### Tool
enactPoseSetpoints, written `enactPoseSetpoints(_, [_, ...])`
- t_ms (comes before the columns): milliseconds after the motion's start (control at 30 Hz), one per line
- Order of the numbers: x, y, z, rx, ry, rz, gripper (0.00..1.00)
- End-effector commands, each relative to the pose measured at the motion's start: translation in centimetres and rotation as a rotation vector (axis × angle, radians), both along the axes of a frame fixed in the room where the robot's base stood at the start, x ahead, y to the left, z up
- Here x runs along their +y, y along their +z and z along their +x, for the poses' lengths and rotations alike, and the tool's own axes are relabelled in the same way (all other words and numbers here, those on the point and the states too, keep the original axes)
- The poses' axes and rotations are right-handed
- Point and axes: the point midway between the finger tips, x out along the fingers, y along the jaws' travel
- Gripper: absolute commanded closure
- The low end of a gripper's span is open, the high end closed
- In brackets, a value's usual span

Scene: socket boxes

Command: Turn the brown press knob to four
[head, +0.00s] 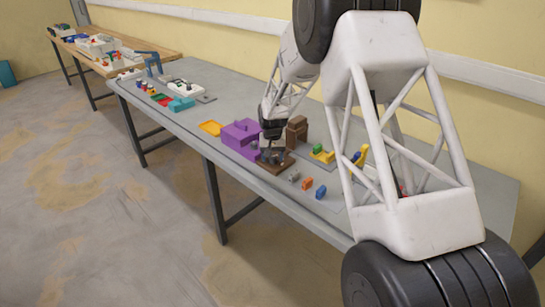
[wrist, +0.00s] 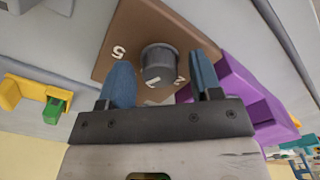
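The brown press-knob box shows in the wrist view as a brown plate (wrist: 128,38) with white digits. A 5 is readable at its left, and a 2 is partly visible at the right. A dark grey round knob (wrist: 160,64) stands on it, with a white mark near its lower edge. My gripper (wrist: 163,72) has its two blue fingers apart, one on each side of the knob. Narrow gaps seem to show beside the knob, so I see no clear grip. In the head view my gripper (head: 271,152) is low over the brown base (head: 277,166), hiding the knob.
A purple box (head: 240,137) stands close to the left of the brown base, and a brown block (head: 297,130) behind it. Yellow holders (head: 322,155) with green and blue pieces are to the right. Small grey, orange and blue pieces (head: 307,184) lie in front.

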Motion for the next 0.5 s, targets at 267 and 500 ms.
enactPoseSetpoints(267, [0.0, 0.1, 0.0, 0.001, 0.0, 0.0, 0.42])
enactPoseSetpoints(500, [0.0, 1.6, 0.0, -0.001, 0.0, 0.0, 0.42])
